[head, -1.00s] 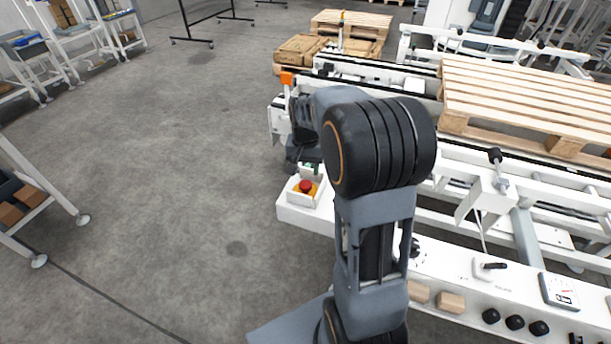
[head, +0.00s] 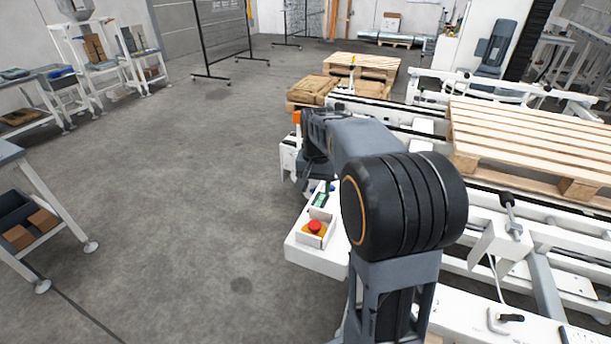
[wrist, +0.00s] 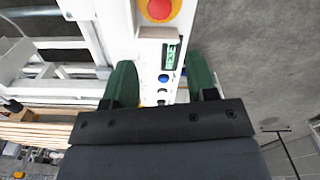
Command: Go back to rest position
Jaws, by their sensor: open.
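My gripper (wrist: 160,82) shows in the wrist view with its two green fingers spread apart and nothing between them. Below it in that view is a white control panel with a red emergency button (wrist: 159,10), a small green display and a blue button. In the head view my arm reaches forward over the edge of the white conveyor frame, and its far end largely hides the gripper. The red emergency button (head: 314,227) sits on the white panel (head: 318,258) just left of my arm.
A wooden pallet (head: 520,140) lies on the conveyor at the right. Shelving carts (head: 100,60) line the left side, with a workbench (head: 35,200) nearer. The grey floor (head: 190,170) between is clear.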

